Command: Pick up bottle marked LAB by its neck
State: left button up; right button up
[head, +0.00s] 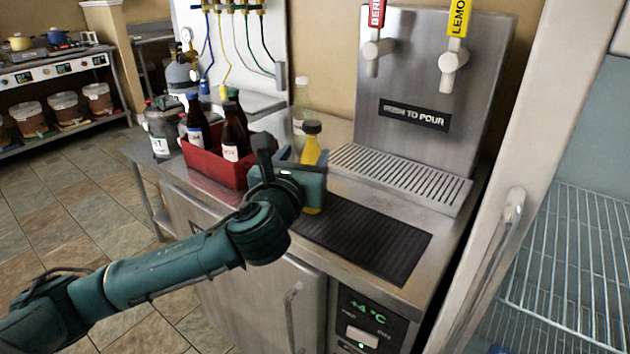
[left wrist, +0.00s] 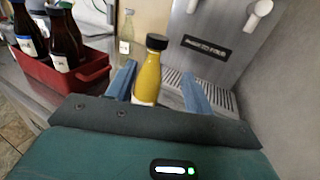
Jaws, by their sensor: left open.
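My left gripper (head: 303,163) is open over the counter, beside a yellow bottle (head: 311,148) with a dark cap. In the left wrist view the yellow bottle (left wrist: 148,78) stands upright between the spread blue fingers of the gripper (left wrist: 160,76), with gaps on both sides. Its label is mostly hidden, so I cannot read it. Dark bottles with white labels (head: 197,130) stand in a red crate (head: 203,165) to the left. I cannot make out LAB on any label. My right gripper is in neither view.
A clear bottle (head: 303,100) stands behind the yellow one. A steel tap panel (head: 412,75) and drip grate (head: 400,172) are to the right. A black ribbed mat (head: 375,240) lies bare at the counter front. A fridge door handle (head: 495,245) is at the right.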

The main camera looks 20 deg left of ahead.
aim_at(310, 142)
pick_arm(q)
jog(key=w, duration=0.6)
jog(key=shift+w+a, duration=0.15)
jog(key=shift+a, duration=0.05)
jog(key=w, duration=0.2)
jog(key=w+a+f, duration=0.1)
jog(key=w, duration=0.1)
jog(key=shift+w, duration=0.65)
grip_shut()
jog(key=shift+r, duration=0.1)
